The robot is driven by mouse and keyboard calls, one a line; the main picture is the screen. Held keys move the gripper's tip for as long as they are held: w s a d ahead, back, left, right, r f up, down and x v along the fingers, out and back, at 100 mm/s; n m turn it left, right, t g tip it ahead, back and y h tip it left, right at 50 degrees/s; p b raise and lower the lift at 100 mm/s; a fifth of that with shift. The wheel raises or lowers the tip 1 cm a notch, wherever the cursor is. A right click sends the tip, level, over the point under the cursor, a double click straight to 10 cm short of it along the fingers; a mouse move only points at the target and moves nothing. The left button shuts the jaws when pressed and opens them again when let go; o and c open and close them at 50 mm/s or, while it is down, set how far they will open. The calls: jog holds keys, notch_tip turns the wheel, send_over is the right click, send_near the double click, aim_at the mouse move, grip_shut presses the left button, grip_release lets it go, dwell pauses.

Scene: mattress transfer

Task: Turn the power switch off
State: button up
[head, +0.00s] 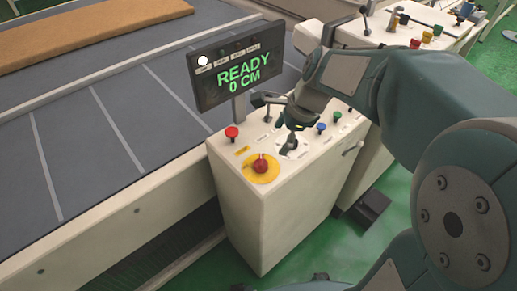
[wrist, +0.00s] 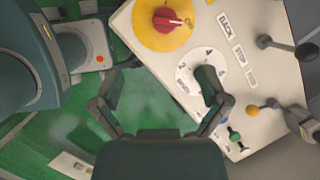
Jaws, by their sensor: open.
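The power switch looks to be the red rotary knob on a yellow disc (head: 260,167) on the white control box; no label confirms it. In the wrist view the knob (wrist: 170,18) is at the top, with a pale pointer mark toward the right. My gripper (head: 291,138) is above the panel beside it, over the white dial. In the wrist view my gripper (wrist: 160,78) is open and empty, apart from the red knob. Its right finger covers part of the white dial (wrist: 186,78); its left finger is over the green floor.
The screen (head: 238,65) reads READY 0 CM. A red button (head: 232,132), a lever with a black knob (wrist: 306,54) and small coloured levers stand on the panel. A grey conveyor table (head: 90,120) with a brown mattress (head: 90,32) lies at left.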

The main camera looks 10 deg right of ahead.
aim_at(262, 159)
jog(key=shift+m, duration=0.9)
jog(key=x, duration=0.8)
jog(key=w+x, duration=0.1)
jog(key=x, duration=0.3)
jog(key=shift+w+a, duration=0.1)
jog(key=shift+a, duration=0.1)
jog(key=c, duration=1.2)
